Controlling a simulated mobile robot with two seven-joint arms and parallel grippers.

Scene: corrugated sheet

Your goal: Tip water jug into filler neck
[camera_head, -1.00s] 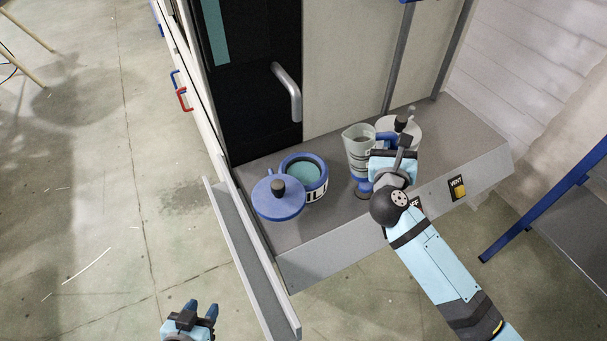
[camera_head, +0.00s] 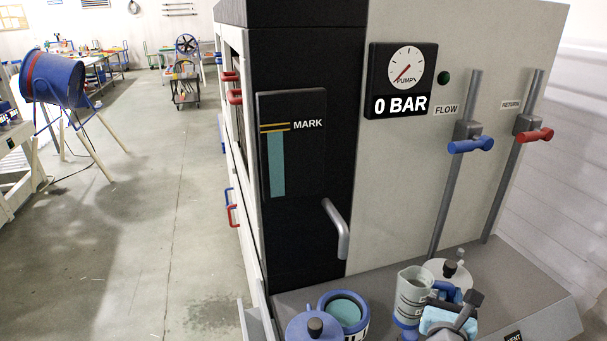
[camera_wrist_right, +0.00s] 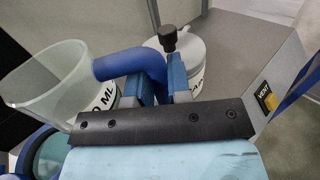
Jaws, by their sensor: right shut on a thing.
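The translucent grey water jug (camera_head: 410,292) is upright above the machine's ledge, at the lower right of the head view. It also shows at the left of the wrist view (camera_wrist_right: 55,85). My right gripper (camera_head: 450,312) is shut on the jug's blue handle (camera_wrist_right: 130,64). The filler neck (camera_head: 345,308), blue-rimmed with teal inside, stands open just left of the jug. Its blue lid (camera_head: 305,328) with a black knob is swung to the left. The neck's rim shows partly behind the jug in the wrist view (camera_wrist_right: 32,148). My left gripper is not in view.
A white lidded pot (camera_head: 437,268) stands close behind the jug. The sight glass (camera_head: 277,160) shows teal below the MARK lines. The gauge (camera_head: 402,80) reads 0 BAR. A grey door handle (camera_head: 337,228) sticks out above the neck. The ledge (camera_head: 535,290) is clear at right.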

